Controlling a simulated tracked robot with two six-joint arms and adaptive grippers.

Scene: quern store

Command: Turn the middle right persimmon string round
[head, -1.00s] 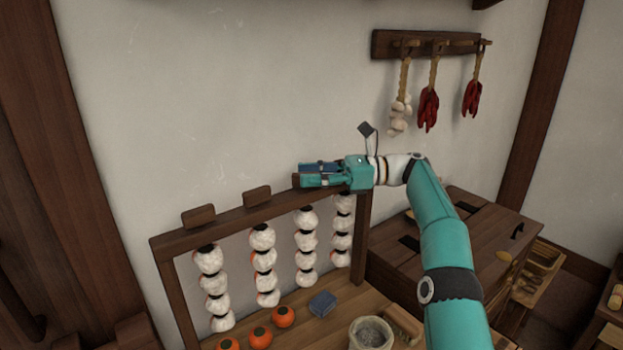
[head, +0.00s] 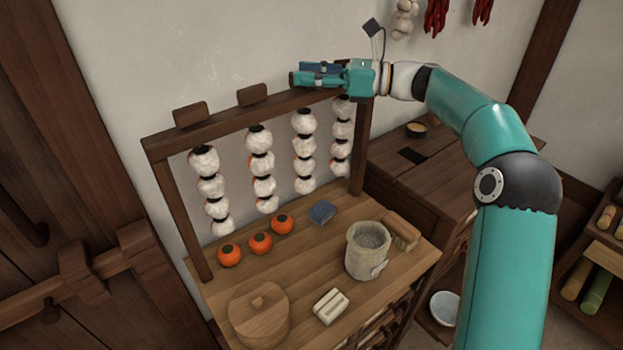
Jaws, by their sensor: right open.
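The middle right persimmon string (head: 304,147), third from the left, hangs from the wooden rack's top bar (head: 225,123). Its fruits are whitish, with a little orange at the left edges. My right gripper (head: 297,76) is open, lying level from the right just above the bar over this string. A bit of brown wood shows at its fingertips, perhaps this string's top block; the fingers hide most of it. I cannot tell whether they touch it. My left gripper is not in view.
Blocks (head: 190,113) (head: 252,95) top the two left strings. The right string (head: 342,130) hangs close by, under my gripper. Below stand orange persimmons (head: 260,243), a blue cloth-like piece (head: 322,212), a stone pot (head: 367,250) and a round lidded box (head: 259,315).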

